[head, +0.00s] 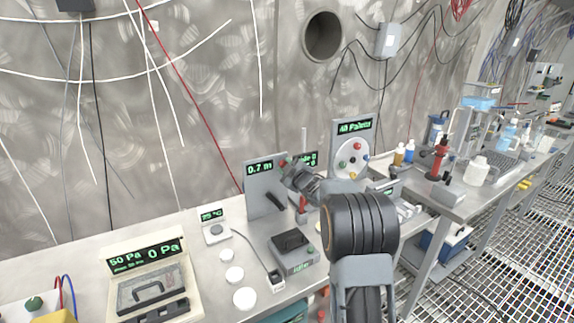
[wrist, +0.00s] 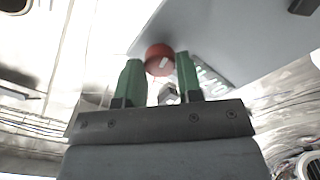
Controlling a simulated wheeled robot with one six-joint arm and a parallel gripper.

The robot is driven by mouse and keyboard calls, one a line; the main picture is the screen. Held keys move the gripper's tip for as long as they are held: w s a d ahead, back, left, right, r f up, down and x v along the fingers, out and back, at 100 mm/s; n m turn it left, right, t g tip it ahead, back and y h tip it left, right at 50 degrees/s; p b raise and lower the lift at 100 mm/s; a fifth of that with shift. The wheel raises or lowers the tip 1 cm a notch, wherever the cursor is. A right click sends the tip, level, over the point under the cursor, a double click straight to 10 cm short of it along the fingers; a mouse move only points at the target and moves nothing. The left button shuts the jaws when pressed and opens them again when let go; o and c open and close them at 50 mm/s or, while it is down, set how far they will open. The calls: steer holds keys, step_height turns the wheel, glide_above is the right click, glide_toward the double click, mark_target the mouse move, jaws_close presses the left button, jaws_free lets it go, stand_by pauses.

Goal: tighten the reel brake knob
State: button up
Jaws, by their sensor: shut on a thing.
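The reel unit is a grey upright panel (head: 258,190) with a green "0.7 m" display (head: 260,168) and a black handle low on its face. The reel brake knob (wrist: 159,57) is a short red cylinder with a white mark, at the panel's edge in the wrist view. It shows in the head view only as a small red spot (head: 283,163) beside the display. My gripper (wrist: 159,66) has its two green fingers on either side of the knob and is shut on it. In the head view my arm hides part of the panel's right side.
A grey box with a black top (head: 292,250) stands in front of the panel. White discs (head: 244,298) and a pressure case (head: 150,283) lie at the left. Cables hang along the wall.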

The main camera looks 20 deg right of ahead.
steer(key=shift+m+p, duration=0.5)
steer(key=shift+m, duration=1.1)
steer(key=o, duration=0.9)
steer(key=s, duration=0.4)
steer(key=s+d, duration=0.1)
steer(key=s, duration=0.4)
steer(key=s+b, duration=0.1)
steer(key=s, duration=0.3)
steer(key=shift+s+d, duration=0.3)
steer(key=shift+s, duration=0.1)
